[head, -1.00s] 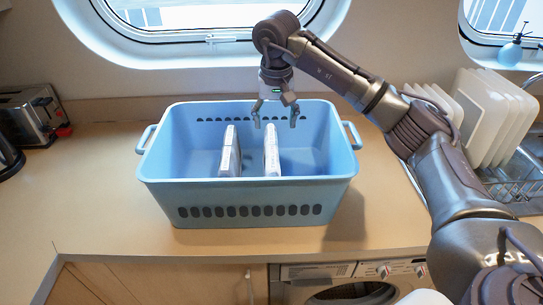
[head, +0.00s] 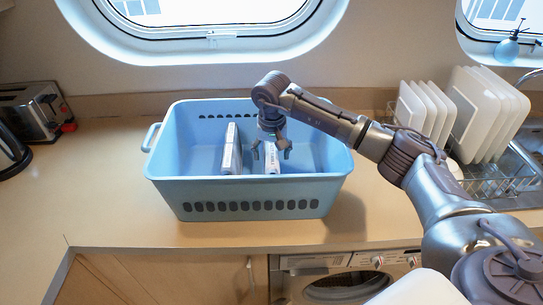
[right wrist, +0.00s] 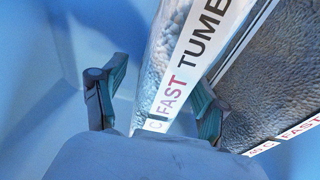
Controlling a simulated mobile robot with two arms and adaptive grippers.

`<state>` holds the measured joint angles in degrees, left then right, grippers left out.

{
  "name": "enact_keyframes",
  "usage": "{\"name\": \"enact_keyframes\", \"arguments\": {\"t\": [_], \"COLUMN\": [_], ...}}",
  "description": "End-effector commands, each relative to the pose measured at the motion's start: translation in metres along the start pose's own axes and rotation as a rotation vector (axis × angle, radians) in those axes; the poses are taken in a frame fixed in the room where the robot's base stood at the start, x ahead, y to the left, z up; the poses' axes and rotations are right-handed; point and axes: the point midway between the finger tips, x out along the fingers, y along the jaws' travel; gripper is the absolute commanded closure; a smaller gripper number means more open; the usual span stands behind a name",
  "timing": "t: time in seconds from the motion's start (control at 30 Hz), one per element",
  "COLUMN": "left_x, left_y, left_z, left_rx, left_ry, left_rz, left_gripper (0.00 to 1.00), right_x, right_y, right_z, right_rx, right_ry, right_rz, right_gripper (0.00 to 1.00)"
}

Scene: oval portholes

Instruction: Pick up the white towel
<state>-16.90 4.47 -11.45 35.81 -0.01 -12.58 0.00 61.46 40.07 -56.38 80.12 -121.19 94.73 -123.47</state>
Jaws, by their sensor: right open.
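Two folded whitish towels with printed labels stand on edge in the blue basket (head: 250,190). One towel (head: 231,150) is left of my right gripper (head: 271,156). The other towel (head: 272,165) is under and between its fingers. In the right wrist view, the open right gripper (right wrist: 158,108) has one finger on each side of a grey-white fluffy towel (right wrist: 188,62) with a "FAST TUMB..." label, and the fingers look apart from a firm grip. The second towel (right wrist: 275,85) is to the right, outside the fingers. My left gripper is not in view.
The basket walls surround the right gripper. A dish rack with white plates (head: 480,110) and a sink are at the right. A toaster (head: 32,112) is at the left. Bare counter (head: 100,190) lies left of the basket, and a washing machine (head: 345,285) is below.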

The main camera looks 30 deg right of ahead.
Motion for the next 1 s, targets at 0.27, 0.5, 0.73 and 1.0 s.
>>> {"name": "enact_keyframes", "arguments": {"t": [0.27,0.5,0.73,1.0], "left_x": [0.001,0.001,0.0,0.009], "left_y": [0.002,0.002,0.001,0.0], "left_z": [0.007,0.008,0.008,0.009], "left_rx": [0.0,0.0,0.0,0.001], "left_ry": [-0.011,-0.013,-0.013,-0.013], "left_rz": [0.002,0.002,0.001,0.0], "left_gripper": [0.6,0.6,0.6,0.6], "right_x": [0.0,0.0,-0.001,-0.018], "right_y": [0.0,0.0,0.0,-0.001], "right_z": [0.0,0.0,0.0,-0.004], "right_rx": [0.0,-0.001,0.0,0.0], "right_ry": [0.0,0.0,0.001,0.005], "right_rz": [0.0,0.0,-0.001,-0.003], "right_gripper": [0.49,0.89,1.0,1.0]}}
